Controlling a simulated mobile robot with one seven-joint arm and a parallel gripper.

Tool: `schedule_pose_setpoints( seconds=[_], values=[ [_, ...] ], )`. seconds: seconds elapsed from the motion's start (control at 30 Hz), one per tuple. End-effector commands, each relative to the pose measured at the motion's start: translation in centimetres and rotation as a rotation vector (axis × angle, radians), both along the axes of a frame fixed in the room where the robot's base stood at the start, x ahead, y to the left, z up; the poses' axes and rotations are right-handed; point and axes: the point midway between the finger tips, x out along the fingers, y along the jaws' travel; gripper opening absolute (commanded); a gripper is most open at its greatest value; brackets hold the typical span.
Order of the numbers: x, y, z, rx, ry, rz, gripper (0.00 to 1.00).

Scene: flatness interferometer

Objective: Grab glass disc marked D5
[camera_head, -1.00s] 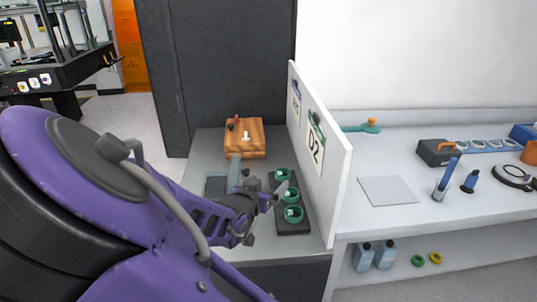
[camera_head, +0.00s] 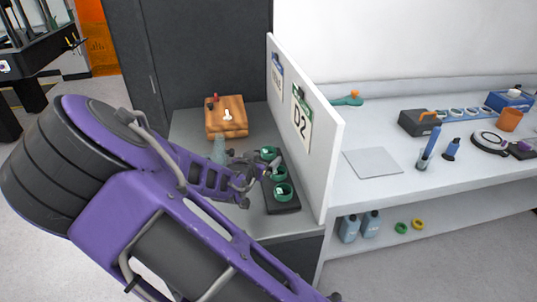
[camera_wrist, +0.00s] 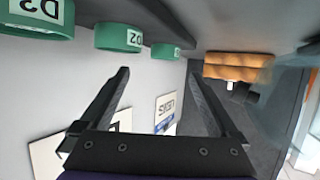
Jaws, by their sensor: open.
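Three green ring holders (camera_head: 283,192) stand in a row on a dark tray (camera_head: 287,209) beside the white divider. In the wrist view several green rings (camera_wrist: 120,37) show along the top edge, with white labels. I cannot make out a D5 mark or a glass disc. My gripper (camera_wrist: 162,85) is open and empty in the wrist view. In the head view it (camera_head: 264,172) is just left of the middle ring, close to it; I cannot tell whether they touch.
A white divider (camera_head: 322,165) with a D2 sign stands just right of the tray. A wooden block (camera_head: 226,119) sits behind my gripper. Right of the divider are a grey plate (camera_head: 372,163), a dark box (camera_head: 417,123) and bottles (camera_head: 349,229) on a lower shelf.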

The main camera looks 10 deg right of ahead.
Motion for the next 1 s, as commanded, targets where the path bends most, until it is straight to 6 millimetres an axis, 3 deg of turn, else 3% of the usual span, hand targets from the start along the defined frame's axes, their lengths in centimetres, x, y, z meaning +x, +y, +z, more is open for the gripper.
schedule_pose_setpoints(
  seconds=[0.37,0.6,0.9,1.0],
  values=[
    [3.1,-1.4,-1.6,-0.001,0.001,-0.001,0.96],
    [6.0,-2.5,-3.0,-0.001,0.002,-0.001,0.96],
    [6.5,-2.7,-3.2,0.000,0.001,0.001,0.96],
    [6.5,-2.7,-3.2,0.000,0.001,0.001,0.82]
  ],
)
